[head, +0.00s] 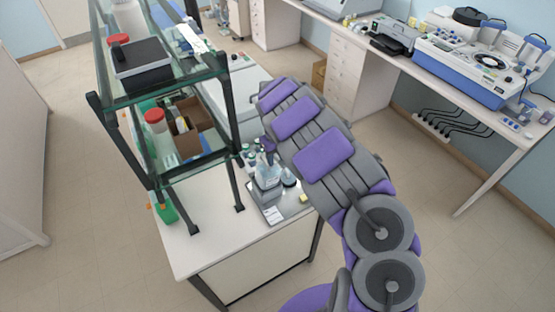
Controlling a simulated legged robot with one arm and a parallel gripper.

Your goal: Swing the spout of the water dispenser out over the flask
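A clear vessel with bluish contents (268,172) stands on a grey metal tray (268,214) near the front right of the white bench. It may be the flask, but it is too small to be sure. Small dark-capped bottles (248,156) stand close behind it, and a dark round item (289,179) is to its right. I cannot make out the water dispenser or its spout. My grey and purple arm reaches over the bench's right side and covers what lies behind it. My gripper's fingers do not show; the arm hides that area.
A glass shelf rack (160,75) with dark posts stands on the bench left of the tray, holding a black box (142,62) and red-capped bottles (155,121). A side counter (420,75) with machines is at the right. The floor (80,200) is clear.

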